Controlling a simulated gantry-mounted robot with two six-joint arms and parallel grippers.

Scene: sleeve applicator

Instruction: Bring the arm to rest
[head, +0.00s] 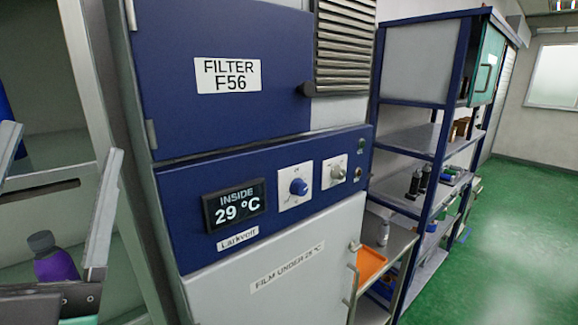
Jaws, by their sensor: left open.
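My left gripper (62,145) is at the left edge of the head view, with its two grey fingers pointing up and spread wide apart. It is open. A purple bottle with a dark grey cap (55,262) shows in the gap between the fingers, lower down; its base is hidden by the gripper's dark body. I cannot tell how far behind the fingers the bottle is. My right gripper is not in view.
Right of the gripper stands a blue and white cabinet (225,140) with a display (234,206) reading 29 °C, two knobs and a door handle. Beyond it are an orange tray (370,264) and a blue shelving rack (428,190). The green floor (520,240) at right is clear.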

